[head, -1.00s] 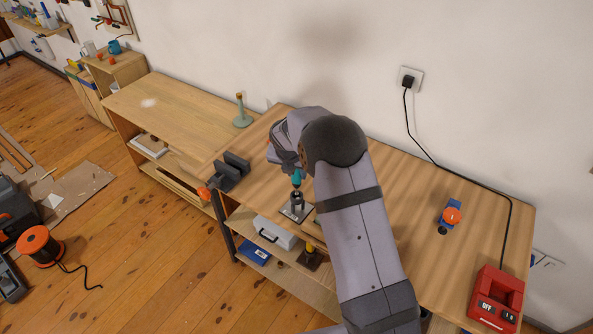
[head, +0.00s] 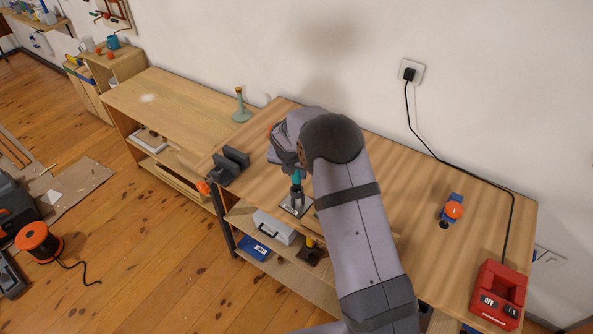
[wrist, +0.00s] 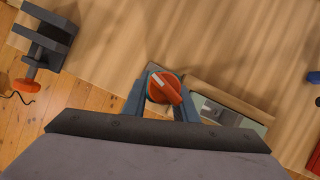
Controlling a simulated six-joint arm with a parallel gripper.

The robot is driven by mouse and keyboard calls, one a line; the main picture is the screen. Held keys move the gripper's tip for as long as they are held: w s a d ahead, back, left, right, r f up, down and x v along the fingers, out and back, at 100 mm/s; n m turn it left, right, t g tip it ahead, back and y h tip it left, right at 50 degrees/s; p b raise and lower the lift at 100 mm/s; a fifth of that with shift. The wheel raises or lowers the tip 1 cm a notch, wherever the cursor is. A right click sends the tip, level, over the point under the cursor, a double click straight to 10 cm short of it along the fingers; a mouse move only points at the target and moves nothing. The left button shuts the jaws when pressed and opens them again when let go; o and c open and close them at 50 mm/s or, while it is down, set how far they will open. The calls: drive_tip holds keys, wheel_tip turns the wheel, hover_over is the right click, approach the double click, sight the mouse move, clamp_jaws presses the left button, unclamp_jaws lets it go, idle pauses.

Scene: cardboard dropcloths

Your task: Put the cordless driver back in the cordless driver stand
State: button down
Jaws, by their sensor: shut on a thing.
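My gripper (wrist: 160,100) is shut on the cordless driver, whose round orange end with a pale stripe (wrist: 163,87) shows between the fingers in the wrist view. In the head view my arm hides most of it; a teal part (head: 297,182) shows below the wrist. Directly under it, the cordless driver stand, a pale plate (head: 307,207) with grey uprights, sits by the bench's front edge. The held part is upright at the uprights; whether it is seated between them I cannot tell.
A dark grey vise-like block (head: 230,166) stands left of the gripper. A blue and orange tool (head: 452,211) and a red box (head: 497,293) with a cord are at right. A green bottle-shaped thing (head: 241,106) stands at the back left. The bench between is clear.

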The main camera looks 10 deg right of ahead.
sight(296, 179)
drive_tip(key=shift+f+b, duration=0.95)
drive_tip(key=shift+f, duration=0.7)
drive_tip(key=c, duration=1.3)
unclamp_jaws()
drive_tip(key=shift+c, duration=0.2)
drive_tip(key=shift+f, duration=0.15)
drive_tip(key=b+v, duration=0.2)
drive_tip(key=v, duration=0.5)
drive_tip(key=shift+r, duration=0.25)
